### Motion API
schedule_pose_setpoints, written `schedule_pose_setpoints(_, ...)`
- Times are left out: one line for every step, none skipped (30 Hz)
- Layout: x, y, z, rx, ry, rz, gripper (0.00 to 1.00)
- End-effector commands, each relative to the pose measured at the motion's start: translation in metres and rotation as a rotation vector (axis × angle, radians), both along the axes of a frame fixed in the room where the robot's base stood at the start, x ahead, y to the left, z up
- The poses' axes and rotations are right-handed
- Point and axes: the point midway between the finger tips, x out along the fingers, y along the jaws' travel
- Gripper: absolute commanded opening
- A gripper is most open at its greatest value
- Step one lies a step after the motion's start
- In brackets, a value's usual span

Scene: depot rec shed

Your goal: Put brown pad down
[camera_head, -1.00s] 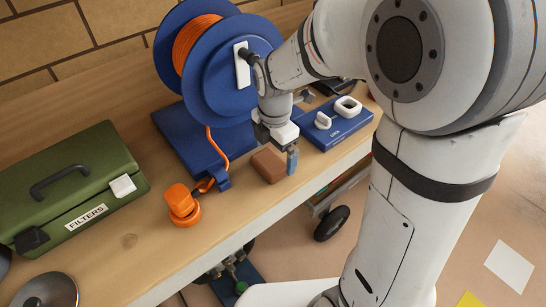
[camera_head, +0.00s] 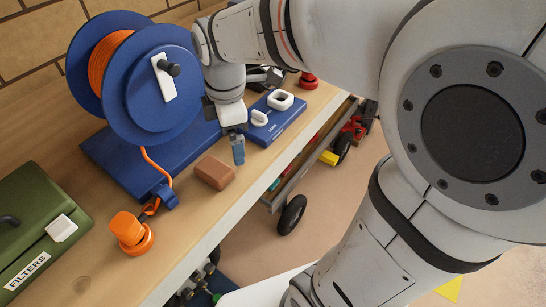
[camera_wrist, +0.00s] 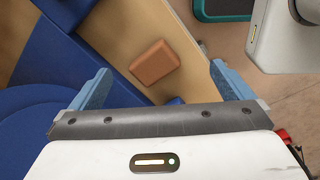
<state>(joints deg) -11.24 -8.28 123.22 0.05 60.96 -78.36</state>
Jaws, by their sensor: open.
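The brown pad (camera_head: 215,172) is a small block with rounded edges. It lies on the wooden bench near the front edge, just right of the blue reel stand. My gripper (camera_head: 238,150) is above the bench, beyond the pad and a little to its right in the head view. In the wrist view, the brown pad (camera_wrist: 153,63) shows in the gap between the two blue fingers, which are spread wide. The fingers are apart from the pad and hold nothing.
A blue cable reel (camera_head: 150,85) with orange cable stands left of my gripper. An orange plug (camera_head: 130,232) and a green FILTERS box (camera_head: 35,235) are nearer left. Bare bench lies before the pad.

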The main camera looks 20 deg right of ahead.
Motion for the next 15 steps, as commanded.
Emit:
schedule_pose_setpoints(-0.01,-0.011,0.001,0.014,-0.018,-0.142,1.0)
schedule_pose_setpoints(-0.016,-0.016,0.001,0.022,-0.027,-0.234,1.0)
schedule_pose_setpoints(-0.024,-0.023,0.0,0.036,-0.04,-0.356,1.0)
schedule_pose_setpoints(-0.03,-0.028,0.0,0.047,-0.049,-0.448,1.0)
schedule_pose_setpoints(-0.035,-0.033,-0.001,0.059,-0.058,-0.539,1.0)
schedule_pose_setpoints(-0.043,-0.039,-0.003,0.075,-0.069,-0.66,1.0)
schedule_pose_setpoints(-0.049,-0.043,-0.004,0.089,-0.077,-0.751,1.0)
schedule_pose_setpoints(-0.055,-0.047,-0.005,0.103,-0.086,-0.839,1.0)
schedule_pose_setpoints(-0.062,-0.052,-0.007,0.122,-0.096,-0.953,1.0)
schedule_pose_setpoints(-0.067,-0.056,-0.009,0.135,-0.102,-1.033,1.0)
schedule_pose_setpoints(-0.072,-0.059,-0.01,0.149,-0.108,-1.108,1.0)
schedule_pose_setpoints(-0.078,-0.062,-0.012,0.168,-0.116,-1.202,1.0)
schedule_pose_setpoints(-0.081,-0.064,-0.014,0.179,-0.121,-1.264,1.0)
schedule_pose_setpoints(-0.085,-0.066,-0.015,0.191,-0.124,-1.319,1.0)
schedule_pose_setpoints(-0.089,-0.069,-0.017,0.205,-0.128,-1.384,1.0)
